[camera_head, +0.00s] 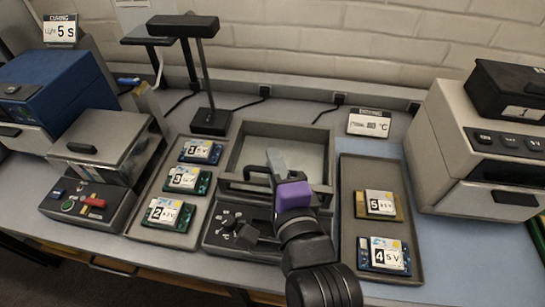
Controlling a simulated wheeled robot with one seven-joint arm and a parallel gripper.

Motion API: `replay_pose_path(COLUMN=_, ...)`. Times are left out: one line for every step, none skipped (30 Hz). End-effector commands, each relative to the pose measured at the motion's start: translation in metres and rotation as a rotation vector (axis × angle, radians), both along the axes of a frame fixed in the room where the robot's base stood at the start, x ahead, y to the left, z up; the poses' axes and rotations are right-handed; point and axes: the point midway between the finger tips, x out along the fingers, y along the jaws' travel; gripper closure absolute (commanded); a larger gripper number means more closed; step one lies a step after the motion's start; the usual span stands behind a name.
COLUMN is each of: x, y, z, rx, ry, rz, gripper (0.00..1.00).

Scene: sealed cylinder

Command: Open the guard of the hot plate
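The hot plate (214,232) appears to be the dark unit in the middle of the bench, with knobs on its front panel. Its framed top (240,140) has a pale, flat surface inside. A dark bar with a black handle (250,172) runs across the front of this frame and seems to belong to the guard. The guard looks down, but I cannot tell for certain. My gripper (276,168), with a purple part behind it, reaches in from the lower right over this bar, just right of the handle. Its fingers are small and partly hidden, so their opening and any contact are unclear.
A tray (182,212) with several labelled boards lies left of the hot plate, another (350,215) with two boards lies right. A lidded unit with a red control (92,202) and a blue box (50,90) stand left. A beige oven (450,140) stands right. A lamp (210,120) stands behind.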

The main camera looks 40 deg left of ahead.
Motion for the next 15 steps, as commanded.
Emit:
replay_pose_path(x=0.003, y=0.0045, z=-0.0005, rx=0.0, ry=0.0, rz=0.0, gripper=0.79)
replay_pose_path(x=0.0043, y=0.0063, z=-0.0007, rx=0.0, ry=0.0, rz=0.0, gripper=0.79)
replay_pose_path(x=0.0058, y=0.0084, z=-0.0011, rx=0.001, ry=-0.001, rz=0.0, gripper=0.79)
replay_pose_path(x=0.0066, y=0.0095, z=-0.0015, rx=0.001, ry=-0.001, rz=0.0, gripper=0.79)
replay_pose_path(x=0.0072, y=0.0104, z=-0.002, rx=0.0, ry=0.0, rz=0.0, gripper=0.79)
replay_pose_path(x=0.0077, y=0.0112, z=-0.0024, rx=0.0, ry=0.0, rz=0.0, gripper=0.79)
replay_pose_path(x=0.0079, y=0.0115, z=-0.0025, rx=0.0, ry=0.0, rz=0.0, gripper=0.79)
replay_pose_path(x=0.0081, y=0.0116, z=-0.0026, rx=0.0, ry=0.0, rz=0.0, gripper=0.79)
replay_pose_path(x=0.0081, y=0.0116, z=-0.0027, rx=0.0, ry=0.0, rz=0.0, gripper=0.79)
replay_pose_path(x=0.0081, y=0.0115, z=-0.0027, rx=0.0, ry=0.0, rz=0.0, gripper=0.79)
replay_pose_path(x=0.0081, y=0.0115, z=-0.0027, rx=0.0, ry=0.0, rz=0.0, gripper=0.79)
replay_pose_path(x=0.008, y=0.0114, z=-0.0027, rx=-0.001, ry=-0.001, rz=0.0, gripper=0.79)
replay_pose_path(x=0.008, y=0.0114, z=-0.0027, rx=-0.001, ry=-0.001, rz=0.0, gripper=0.79)
replay_pose_path(x=0.0079, y=0.0113, z=-0.0027, rx=-0.001, ry=-0.001, rz=0.0, gripper=0.83)
replay_pose_path(x=0.0079, y=0.0113, z=-0.0027, rx=-0.001, ry=-0.001, rz=0.0, gripper=0.91)
